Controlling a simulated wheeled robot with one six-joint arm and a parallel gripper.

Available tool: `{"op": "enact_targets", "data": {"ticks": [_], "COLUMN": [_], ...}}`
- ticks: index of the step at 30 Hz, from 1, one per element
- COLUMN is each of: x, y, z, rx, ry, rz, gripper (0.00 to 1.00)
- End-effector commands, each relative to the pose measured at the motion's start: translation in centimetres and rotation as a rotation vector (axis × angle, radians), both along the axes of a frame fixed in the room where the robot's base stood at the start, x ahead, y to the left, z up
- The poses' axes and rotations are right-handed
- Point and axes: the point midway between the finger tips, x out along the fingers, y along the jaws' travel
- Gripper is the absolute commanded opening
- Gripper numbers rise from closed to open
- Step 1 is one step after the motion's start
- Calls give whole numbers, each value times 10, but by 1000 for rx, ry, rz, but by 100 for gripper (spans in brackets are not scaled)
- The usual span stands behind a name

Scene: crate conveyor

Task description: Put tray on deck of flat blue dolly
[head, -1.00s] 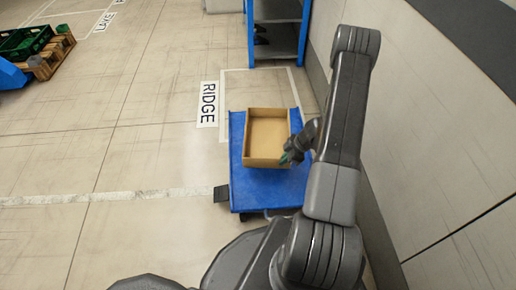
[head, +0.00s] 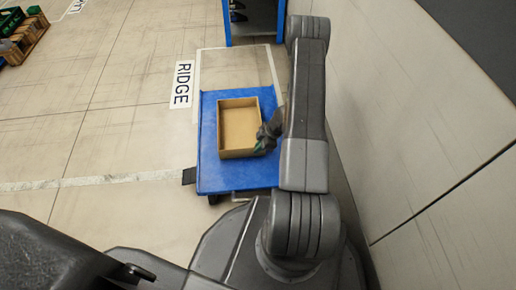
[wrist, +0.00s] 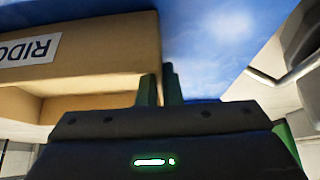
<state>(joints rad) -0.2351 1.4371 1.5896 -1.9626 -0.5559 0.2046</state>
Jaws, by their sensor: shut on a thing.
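The tray (head: 239,154) is a tan, open, empty box. In the head view it appears over the deck of the flat blue dolly (head: 212,176), inside the deck's outline. I cannot tell whether it rests on the deck or hangs just above it. My gripper (head: 264,142) is at the tray's right near corner. In the wrist view, my gripper (wrist: 161,90) has its green fingers shut on the tray wall (wrist: 110,50), with the blue deck (wrist: 225,45) beside it. Part of a white label shows on the tray there. The lower fingertips are hidden.
A floor sign reading RIDGE (head: 182,84) lies left of the dolly. A blue-framed shelf (head: 225,18) stands beyond it. A wall (head: 400,130) runs close along the right. The floor to the left is open, with a pallet of crates (head: 22,40) far off.

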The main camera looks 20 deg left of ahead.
Motion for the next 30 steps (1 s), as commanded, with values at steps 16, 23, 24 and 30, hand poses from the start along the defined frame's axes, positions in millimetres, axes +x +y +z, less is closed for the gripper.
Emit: {"op": "enact_targets", "data": {"ticks": [16,23,24,30], "x": [0,5,6,16], "y": [0,-8,-11,-32], "z": [-2,20,27,66], "rx": [0,1,0,1], "ry": [0,-2,-1,-1], "rz": [0,-2,-3,-3], "gripper": [27,27,27,27]}}
